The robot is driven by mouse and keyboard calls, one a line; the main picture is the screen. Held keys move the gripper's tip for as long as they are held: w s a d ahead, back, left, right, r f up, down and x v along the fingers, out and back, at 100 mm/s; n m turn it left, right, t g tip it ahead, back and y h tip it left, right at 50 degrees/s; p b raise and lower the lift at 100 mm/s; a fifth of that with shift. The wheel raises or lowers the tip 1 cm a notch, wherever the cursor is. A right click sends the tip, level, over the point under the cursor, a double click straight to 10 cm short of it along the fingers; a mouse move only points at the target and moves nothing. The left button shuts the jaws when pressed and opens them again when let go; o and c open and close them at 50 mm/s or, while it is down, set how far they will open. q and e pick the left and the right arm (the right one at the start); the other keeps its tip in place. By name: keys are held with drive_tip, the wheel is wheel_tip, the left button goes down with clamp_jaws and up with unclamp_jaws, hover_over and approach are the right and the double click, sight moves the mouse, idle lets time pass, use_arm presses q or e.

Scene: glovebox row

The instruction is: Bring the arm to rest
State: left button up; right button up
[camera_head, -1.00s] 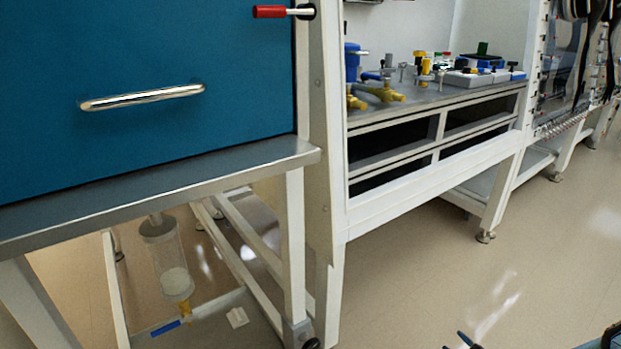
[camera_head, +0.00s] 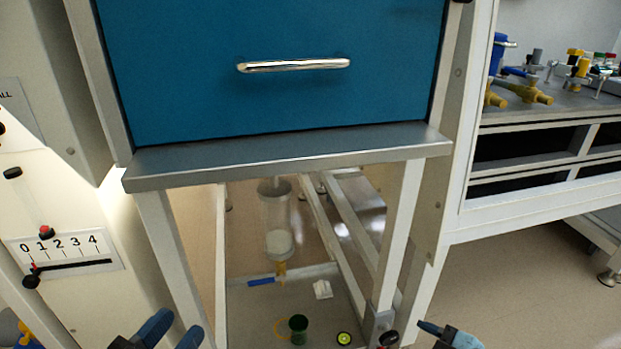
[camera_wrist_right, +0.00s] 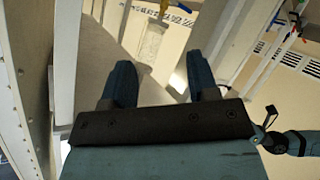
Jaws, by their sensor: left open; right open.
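My left gripper (camera_head: 172,328) shows at the bottom left of the head view. Its two blue fingers stand apart, and I see nothing held between them. My right gripper (camera_wrist_right: 160,68) shows in the right wrist view with its two dark blue fingers spread wide and not closed on anything. In the head view, a blue and black part at the bottom right, near the bench leg, looks like part of my right arm or gripper. Most of both arms is outside the head view.
A blue front panel (camera_head: 270,95) with a metal handle (camera_head: 293,65) stands above a steel ledge (camera_head: 290,152). Below are white legs, a clear cylinder (camera_head: 278,225) and a green cup (camera_head: 298,328). A numbered scale (camera_head: 65,252) is at left. Open floor (camera_head: 520,270) lies at right.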

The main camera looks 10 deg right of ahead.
drive_tip(key=s+a+r+m+t+y, duration=0.1)
drive_tip(key=a+r+m+t+y, duration=0.3)
drive_tip(key=a+r, duration=0.95)
use_arm(q)
wheel_tip(320, 180, up, 11)
drive_tip(key=s+n+t+p, duration=0.1)
drive_tip(key=s+n+p, duration=0.25)
drive_tip(key=p, duration=1.25)
use_arm(e)
wheel_tip(320, 180, up, 13)
drive_tip(key=s+m+t+h, duration=0.1)
drive_tip(key=s+m+t, duration=0.15)
drive_tip(key=m, duration=0.25)
use_arm(q)
drive_tip(key=s+a+r+n+g+y+p, duration=0.1)
drive_tip(key=s+a+r+g+y+p, duration=0.2)
drive_tip(key=p, duration=3)
drive_tip(key=shift+s+a+r+g+y, duration=0.2)
drive_tip(key=shift+a+r+g+y, duration=0.15)
drive_tip(key=shift+a+g+y, duration=1.5)
use_arm(e)
drive_tip(key=s+d+r+g+h, duration=0.3)
drive_tip(key=s+d+g+h, duration=0.1)
drive_tip(key=d+g+h, duration=0.2)
drive_tip(key=shift+s+d+r+g, duration=0.2)
drive_tip(key=shift+d+g, duration=0.25)
drive_tip(key=shift+d, duration=0.45)
